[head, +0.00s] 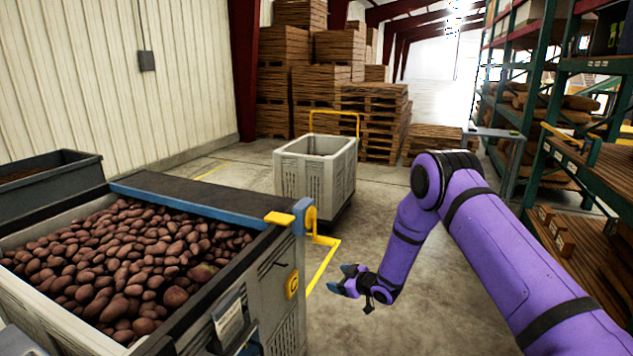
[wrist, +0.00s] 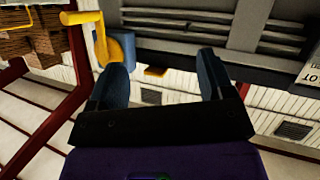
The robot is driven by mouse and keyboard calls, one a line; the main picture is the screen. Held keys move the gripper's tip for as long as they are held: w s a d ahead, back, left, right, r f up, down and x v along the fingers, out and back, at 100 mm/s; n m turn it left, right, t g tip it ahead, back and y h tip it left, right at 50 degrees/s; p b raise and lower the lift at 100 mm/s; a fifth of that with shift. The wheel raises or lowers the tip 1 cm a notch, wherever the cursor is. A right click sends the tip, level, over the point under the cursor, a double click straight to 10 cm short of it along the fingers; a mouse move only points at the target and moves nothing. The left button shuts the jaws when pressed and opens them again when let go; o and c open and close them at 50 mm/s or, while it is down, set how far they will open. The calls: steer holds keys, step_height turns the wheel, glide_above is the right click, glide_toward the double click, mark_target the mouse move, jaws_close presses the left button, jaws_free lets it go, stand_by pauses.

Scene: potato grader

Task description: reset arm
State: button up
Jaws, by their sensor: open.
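My gripper (head: 347,281) hangs at the end of my purple arm, right of the potato bin and above the concrete floor. In the wrist view my gripper (wrist: 168,75) has its two dark blue fingers wide apart with nothing between them. The grader bin (head: 282,290) holds many brown potatoes (head: 130,260) and stands at the left. My gripper is apart from the bin's side. The wrist view looks toward the machine's grey slatted side (wrist: 220,35) and a yellow part (wrist: 118,48).
A grey wheeled cart (head: 310,172) with a yellow handle stands beyond the bin. Stacked wooden crates (head: 285,85) fill the back. Green shelving (head: 545,110) lines the right side. A dark bin (head: 50,185) stands at far left. Open concrete floor (head: 385,195) lies in the middle.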

steer(key=w+d+r+m+t+h, duration=0.15)
steer(key=d+r, duration=0.25)
steer(key=r, duration=0.7)
steer(key=d+r+m+g+h, duration=0.1)
steer(key=d+r+h, duration=0.25)
steer(key=r, duration=0.65)
steer(key=s+d+r+m+h, duration=0.2)
steer(key=s+d+r, duration=0.25)
steer(key=r, duration=0.35)
steer(key=s+d+r+m+h, duration=0.2)
steer(key=s+d+r, duration=0.25)
steer(key=r, duration=0.35)
steer(key=s+d+r+m+g+h, duration=0.1)
steer(key=s+d+r, duration=0.15)
steer(key=s, duration=0.45)
steer(key=s+d+r+m, duration=0.1)
steer(key=s+r, duration=0.3)
steer(key=s, duration=0.2)
steer(key=s+d+r+m+g+h, duration=0.1)
steer(key=s+d+r, duration=0.1)
steer(key=s+r, duration=0.35)
steer(key=s+f+m+g, duration=0.2)
steer(key=s+g, duration=0.1)
steer(key=s, duration=2.1)
steer(key=shift+s+d+m+y, duration=0.15)
steer(key=shift+d+m+y, duration=0.2)
steer(key=shift+d+y, duration=0.1)
